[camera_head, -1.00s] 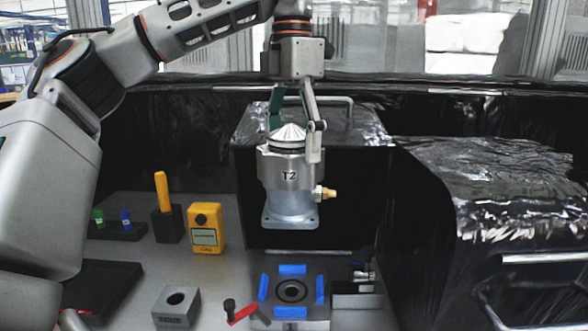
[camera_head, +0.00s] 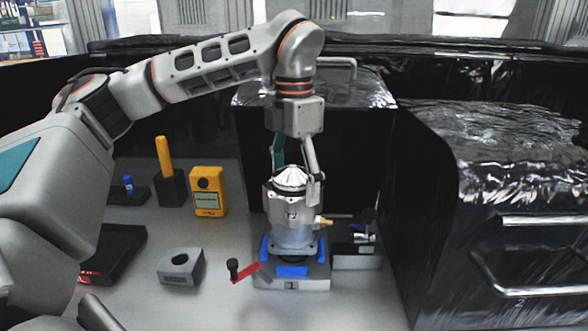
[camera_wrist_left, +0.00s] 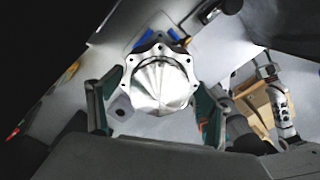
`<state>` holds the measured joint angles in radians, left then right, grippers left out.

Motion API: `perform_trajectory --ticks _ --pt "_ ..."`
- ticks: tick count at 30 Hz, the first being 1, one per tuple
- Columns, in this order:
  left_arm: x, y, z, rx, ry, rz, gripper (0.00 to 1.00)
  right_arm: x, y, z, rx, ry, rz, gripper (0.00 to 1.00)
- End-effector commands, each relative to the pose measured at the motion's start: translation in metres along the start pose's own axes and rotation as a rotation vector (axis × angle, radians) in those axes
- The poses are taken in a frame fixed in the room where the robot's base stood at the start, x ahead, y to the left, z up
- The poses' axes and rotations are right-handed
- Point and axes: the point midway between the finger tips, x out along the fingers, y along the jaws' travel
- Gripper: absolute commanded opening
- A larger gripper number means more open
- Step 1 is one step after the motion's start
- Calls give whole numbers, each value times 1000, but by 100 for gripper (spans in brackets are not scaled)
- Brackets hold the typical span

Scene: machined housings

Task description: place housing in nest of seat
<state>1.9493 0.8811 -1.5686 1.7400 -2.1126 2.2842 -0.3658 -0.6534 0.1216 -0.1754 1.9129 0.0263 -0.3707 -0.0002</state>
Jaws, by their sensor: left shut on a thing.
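The housing (camera_head: 292,215) is a silver metal body with a conical ribbed top, a brass fitting on its right side and a square flange below. It is upright over the seat (camera_head: 300,283), a grey block with blue corner guides. Its flange is at the level of the blue guides; I cannot tell whether it touches the nest, which it hides. My left gripper (camera_head: 295,185) is shut on the housing near its top. In the left wrist view, the housing's conical top (camera_wrist_left: 160,82) shows between the fingers.
A grey block with a hole (camera_head: 181,267), a yellow device (camera_head: 208,192) and a black holder with a yellow handle (camera_head: 170,185) stand further left. A black-wrapped machine (camera_head: 500,210) bounds the right.

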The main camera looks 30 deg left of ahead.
Motion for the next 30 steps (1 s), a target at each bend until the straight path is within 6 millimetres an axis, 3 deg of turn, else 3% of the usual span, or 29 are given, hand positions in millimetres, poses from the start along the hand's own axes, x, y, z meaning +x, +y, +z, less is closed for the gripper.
perform_trajectory --ticks 10,22,23,24,25,30 --pt "32 0 0 2 -3 0 23 -1 1 -1 -1 -1 0 40" --pt "37 0 0 1 -4 0 23 -1 3 1 -1 -5 5 40" --pt "40 0 0 1 1 0 81 -1 3 1 -1 -5 5 40" --pt "39 0 0 1 1 0 91 -1 3 1 -1 -5 5 40" --pt "39 0 0 1 1 0 95 -1 3 1 -1 -5 5 40" --pt "39 0 0 1 1 0 95 -1 3 1 0 -5 5 40"
